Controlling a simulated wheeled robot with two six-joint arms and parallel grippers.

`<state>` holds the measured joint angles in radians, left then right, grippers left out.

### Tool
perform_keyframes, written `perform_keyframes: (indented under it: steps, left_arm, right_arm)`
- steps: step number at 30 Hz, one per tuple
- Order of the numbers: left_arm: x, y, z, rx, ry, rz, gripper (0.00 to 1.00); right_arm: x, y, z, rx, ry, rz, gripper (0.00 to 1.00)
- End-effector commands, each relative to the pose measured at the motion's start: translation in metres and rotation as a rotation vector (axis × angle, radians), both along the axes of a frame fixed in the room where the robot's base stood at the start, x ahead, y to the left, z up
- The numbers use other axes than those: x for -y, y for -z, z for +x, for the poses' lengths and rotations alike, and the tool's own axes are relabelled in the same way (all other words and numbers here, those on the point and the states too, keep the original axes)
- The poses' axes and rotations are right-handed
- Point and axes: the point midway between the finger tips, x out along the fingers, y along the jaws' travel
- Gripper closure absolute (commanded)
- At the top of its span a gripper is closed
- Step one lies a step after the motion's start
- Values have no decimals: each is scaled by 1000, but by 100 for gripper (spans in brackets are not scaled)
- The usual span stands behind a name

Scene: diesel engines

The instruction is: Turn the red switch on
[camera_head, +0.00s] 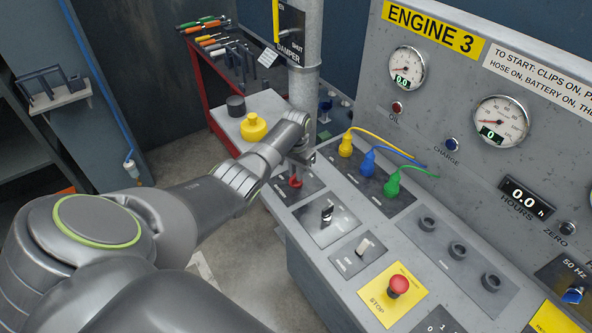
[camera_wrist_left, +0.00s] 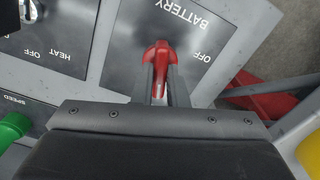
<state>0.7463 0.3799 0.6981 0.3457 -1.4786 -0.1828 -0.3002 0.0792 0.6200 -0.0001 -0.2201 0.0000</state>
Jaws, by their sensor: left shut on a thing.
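The red switch (camera_head: 296,182) sits on a dark plate on the sloping engine panel (camera_head: 345,200). In the left wrist view the red switch (camera_wrist_left: 160,58) is on the plate marked BATTERY, with OFF lettering beside it. My left gripper (camera_head: 297,170) comes down on it from above, and in the wrist view its fingers (camera_wrist_left: 160,85) are shut on the red handle. The fingers hide part of the handle. My right gripper is not in view.
Yellow, blue and green plugs (camera_head: 369,165) with cables stand just right of my gripper. A red stop button (camera_head: 398,286) and a black lever (camera_head: 327,213) are nearer the front. A grey post (camera_head: 306,80) rises behind, beside a yellow object (camera_head: 253,127).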

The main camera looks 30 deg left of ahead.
Motion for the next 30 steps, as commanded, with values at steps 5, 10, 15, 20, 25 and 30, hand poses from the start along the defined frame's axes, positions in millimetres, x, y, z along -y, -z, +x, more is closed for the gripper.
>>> perform_keyframes:
  steps: [5, 10, 15, 20, 25, 30]
  left_arm:
    - [0, -2, 1, 3, 140, 1, 100]
    - [0, -2, 1, 4, 242, 1, 100]
    - [0, -2, 2, 5, 308, 1, 100]
    - [0, -2, 2, 5, 341, 1, 100]
    - [0, -2, 2, 5, 354, 1, 100]
    - [0, -2, 2, 5, 355, 1, 100]
  right_arm:
    - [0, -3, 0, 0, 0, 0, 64]
    - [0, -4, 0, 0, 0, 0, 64]
    - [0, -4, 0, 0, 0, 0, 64]
    - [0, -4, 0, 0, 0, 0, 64]
    - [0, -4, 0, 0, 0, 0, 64]
    - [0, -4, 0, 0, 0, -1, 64]
